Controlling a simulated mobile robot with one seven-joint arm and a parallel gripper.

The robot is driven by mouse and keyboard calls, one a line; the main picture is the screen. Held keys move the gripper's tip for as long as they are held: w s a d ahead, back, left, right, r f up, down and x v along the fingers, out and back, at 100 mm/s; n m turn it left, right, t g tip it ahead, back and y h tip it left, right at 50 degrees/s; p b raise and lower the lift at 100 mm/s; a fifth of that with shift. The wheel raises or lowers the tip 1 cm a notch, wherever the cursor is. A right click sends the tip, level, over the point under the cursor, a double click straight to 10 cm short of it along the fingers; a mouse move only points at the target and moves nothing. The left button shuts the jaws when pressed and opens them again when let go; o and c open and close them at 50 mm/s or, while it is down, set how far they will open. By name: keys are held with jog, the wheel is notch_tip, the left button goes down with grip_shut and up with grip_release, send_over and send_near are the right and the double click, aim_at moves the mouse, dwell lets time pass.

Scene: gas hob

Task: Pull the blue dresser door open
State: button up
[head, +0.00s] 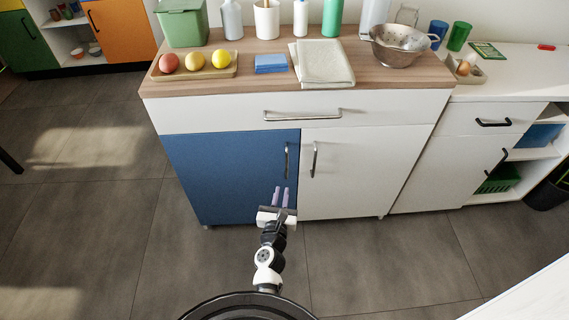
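The blue dresser door (225,172) is the left door under the wooden worktop, and it is closed. Its upright metal bar handle (287,160) sits near the door's right edge. My gripper (280,190) is in front of the lower right part of the blue door, just below the handle. Its two purple fingers point up toward the handle and stand a little apart, with nothing seen between them. I cannot tell how far the fingertips are from the door face.
A white door (365,165) with its own handle (315,158) adjoins on the right. A white drawer (210,112) spans above both. The worktop holds a fruit tray (195,72), a folded cloth (322,62) and a colander (400,45). The floor (100,200) at left is clear.

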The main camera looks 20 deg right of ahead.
aim_at(287, 163)
jog(key=p+x, duration=0.2)
jog(key=x, duration=1.1)
jog(key=shift+w+r, duration=0.15)
jog(key=shift+w, duration=0.15)
grip_shut()
jog(key=shift+s, duration=0.1)
